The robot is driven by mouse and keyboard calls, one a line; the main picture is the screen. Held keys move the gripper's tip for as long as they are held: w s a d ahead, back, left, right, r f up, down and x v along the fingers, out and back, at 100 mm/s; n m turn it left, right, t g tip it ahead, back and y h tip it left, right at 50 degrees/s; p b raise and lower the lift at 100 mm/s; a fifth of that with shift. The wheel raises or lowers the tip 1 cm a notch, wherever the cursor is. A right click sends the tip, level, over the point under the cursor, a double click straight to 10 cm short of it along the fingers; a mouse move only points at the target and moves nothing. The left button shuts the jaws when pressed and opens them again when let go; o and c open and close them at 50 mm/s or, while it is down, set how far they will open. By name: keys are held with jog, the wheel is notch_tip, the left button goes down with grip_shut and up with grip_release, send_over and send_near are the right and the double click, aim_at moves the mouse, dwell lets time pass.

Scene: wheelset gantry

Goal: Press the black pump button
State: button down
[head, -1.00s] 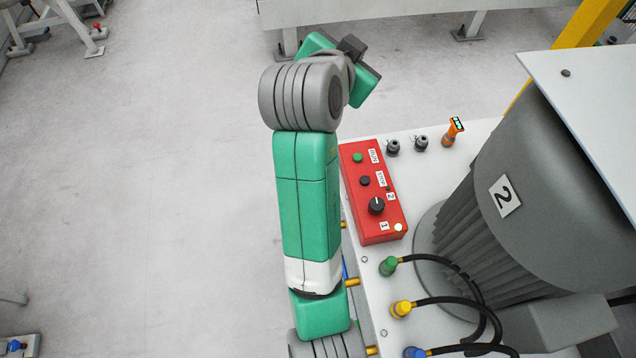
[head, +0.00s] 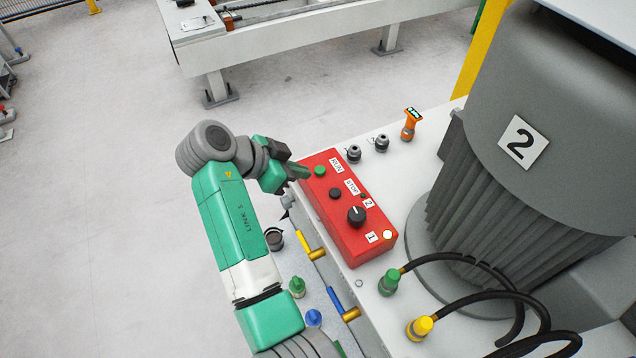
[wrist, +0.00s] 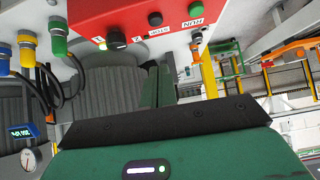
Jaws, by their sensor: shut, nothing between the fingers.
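The black pump button (head: 335,193), beside the STOP label, sits on the red control box (head: 357,243) between the green RUN button (head: 319,170) and the black selector knob (head: 357,215). In the wrist view the black button (wrist: 155,19) shows near the top, above the fingers. My gripper (head: 304,172) is at the upper left edge of the box, closer to the green button than to the black one. Its green fingers are together and empty, also in the wrist view (wrist: 158,75). I cannot tell whether the fingertips touch the box.
A large grey motor marked 2 (head: 565,120) stands right of the box. Green (head: 390,283) and yellow (head: 420,328) hose connectors stand in front. The floor at left is clear.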

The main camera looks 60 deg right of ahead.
jog(key=b, duration=0.2)
send_near(339, 190)
jog(key=s+d, duration=0.2)
jog(key=d, duration=0.1)
jog(key=shift+r, duration=0.15)
notch_tip(339, 190, down, 4)
jog(key=shift+s+d+r+b, duration=0.1)
jog(key=shift+d+r+b, duration=0.15)
jog(key=shift+b, duration=0.25)
jog(key=shift+f, duration=0.35)
